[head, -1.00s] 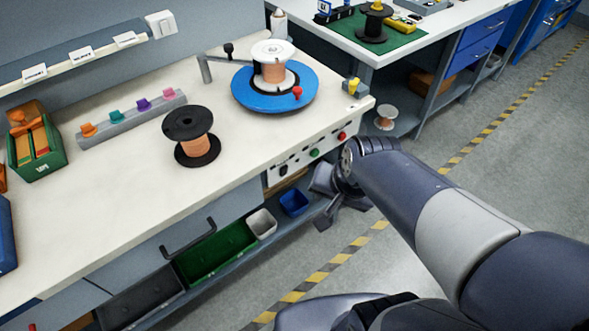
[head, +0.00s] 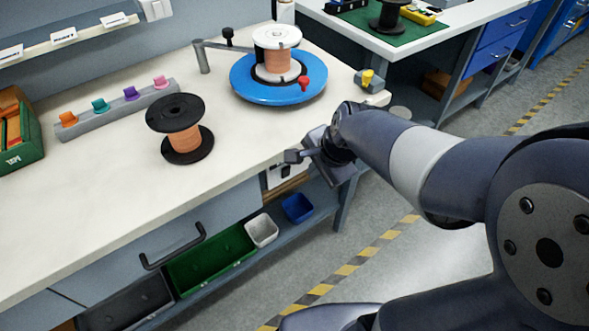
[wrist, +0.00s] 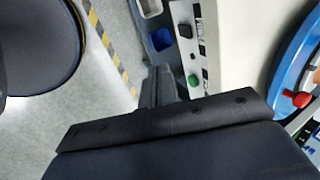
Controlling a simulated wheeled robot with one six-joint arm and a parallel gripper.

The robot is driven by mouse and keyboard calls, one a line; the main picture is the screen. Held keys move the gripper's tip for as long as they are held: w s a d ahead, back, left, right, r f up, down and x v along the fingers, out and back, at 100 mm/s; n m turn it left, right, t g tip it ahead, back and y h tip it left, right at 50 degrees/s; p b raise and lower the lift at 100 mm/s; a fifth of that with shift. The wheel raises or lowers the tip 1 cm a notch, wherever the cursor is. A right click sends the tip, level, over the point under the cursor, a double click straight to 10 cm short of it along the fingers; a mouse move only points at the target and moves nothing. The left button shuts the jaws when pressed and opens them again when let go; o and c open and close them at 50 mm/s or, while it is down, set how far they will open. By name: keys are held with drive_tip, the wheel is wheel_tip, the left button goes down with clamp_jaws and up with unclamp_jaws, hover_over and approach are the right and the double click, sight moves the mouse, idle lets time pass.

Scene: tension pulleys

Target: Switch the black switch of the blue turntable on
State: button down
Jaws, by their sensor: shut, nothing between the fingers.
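The blue turntable (head: 250,86) sits on the bench's right end, holding a copper-wire spool (head: 275,62) and a red knob (head: 304,82). Its blue edge also shows at the right of the wrist view (wrist: 291,75). The black switch (wrist: 184,31) is on the white front panel, with a green button (wrist: 194,80) nearer my gripper. In the head view the switch (head: 286,171) shows just below my gripper. My gripper (head: 293,156) is shut and empty in front of the panel. Its fingers (wrist: 158,84) appear beside the green button in the wrist view, apart from the switch.
A black spool (head: 178,128) of copper wire stands on the bench. Below the bench are a blue bin (head: 297,208), a white bin (head: 261,230) and a green bin (head: 210,262). A drawer handle (head: 173,247) sticks out at the front. The floor aisle at right is clear.

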drive_tip(key=b, duration=0.3)
approach(287, 175)
wheel_tip(287, 175, down, 5)
drive_tip(key=s+d, duration=0.1)
drive_tip(key=s, duration=0.1)
drive_tip(key=shift+w+a+r+p, duration=0.1)
drive_tip(key=shift+w+a+p, duration=0.15)
drive_tip(key=shift+w, duration=0.3)
drive_tip(key=shift+w+a+r+p, duration=0.1)
drive_tip(key=shift+w+a, duration=0.25)
drive_tip(key=shift+w, duration=0.2)
drive_tip(key=shift+w+a+r+p, duration=0.2)
drive_tip(key=shift+w+a, duration=0.15)
drive_tip(key=shift+w, duration=0.15)
drive_tip(key=p, duration=0.3)
drive_tip(key=shift+w+a+r+g, duration=0.2)
drive_tip(key=shift+w+r+g, duration=0.1)
drive_tip(key=shift+g, duration=0.1)
drive_tip(key=shift+f, duration=0.2)
drive_tip(key=shift+r, duration=0.15)
